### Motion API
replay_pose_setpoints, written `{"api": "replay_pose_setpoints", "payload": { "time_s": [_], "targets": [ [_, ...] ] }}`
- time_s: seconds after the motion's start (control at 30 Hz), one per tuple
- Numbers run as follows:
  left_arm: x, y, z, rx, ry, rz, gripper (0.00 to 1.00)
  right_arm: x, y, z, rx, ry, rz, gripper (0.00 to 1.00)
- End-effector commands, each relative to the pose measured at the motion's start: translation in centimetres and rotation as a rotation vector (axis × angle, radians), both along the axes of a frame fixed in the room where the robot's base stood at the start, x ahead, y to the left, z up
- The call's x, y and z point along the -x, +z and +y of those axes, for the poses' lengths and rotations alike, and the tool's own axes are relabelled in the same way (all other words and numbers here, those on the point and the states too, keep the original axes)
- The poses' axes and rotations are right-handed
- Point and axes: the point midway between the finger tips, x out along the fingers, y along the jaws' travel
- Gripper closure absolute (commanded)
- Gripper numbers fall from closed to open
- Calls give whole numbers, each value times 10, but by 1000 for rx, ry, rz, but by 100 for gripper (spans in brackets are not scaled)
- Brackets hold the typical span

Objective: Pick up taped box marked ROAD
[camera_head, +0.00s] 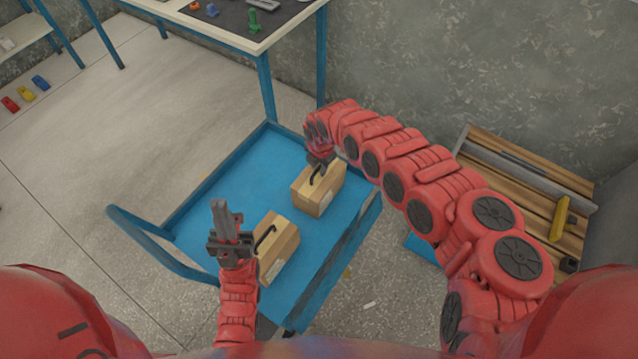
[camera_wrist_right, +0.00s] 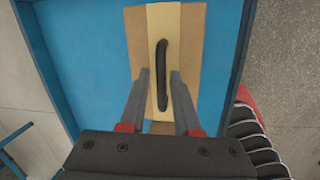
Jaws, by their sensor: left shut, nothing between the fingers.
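Two brown boxes with black handles stand on the blue cart (camera_head: 222,172). The far box (camera_head: 312,202) is below my right gripper (camera_head: 318,162). In the right wrist view this box (camera_wrist_right: 190,40) has a pale tape strip along its top, under the black handle (camera_wrist_right: 162,62). My right gripper (camera_wrist_right: 160,78) is open there, its fingers apart on either side of the handle's near part. The near box (camera_head: 284,240) has a pale label on its side. My left gripper (camera_head: 227,212) is shut and empty, left of the near box. No marking is readable on either box.
A blue-legged table (camera_head: 220,28) with small coloured parts stands at the back. A wooden slatted surface (camera_head: 510,180) with a yellow-handled tool (camera_head: 560,217) is at the right. The cart's push handle (camera_head: 150,238) is at its left. The cart top's far left is clear.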

Motion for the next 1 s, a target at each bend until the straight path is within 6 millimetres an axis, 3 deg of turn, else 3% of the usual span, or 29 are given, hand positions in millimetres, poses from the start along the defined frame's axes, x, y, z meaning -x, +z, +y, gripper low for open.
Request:
{"api": "replay_pose_setpoints", "payload": {
  "time_s": [0.33, 0.5, 1.0],
  "targets": [
    [0, 0, 0, 0, 0, 0, 100, 0, -7, -1, 2, -1, 1, 69],
    [0, 0, 0, 0, 0, 0, 100, 0, -6, -1, 2, -1, 1, 100],
    [0, 0, 0, 0, 0, 0, 100, 0, -6, -1, 1, -1, 0, 100]
  ]
}}
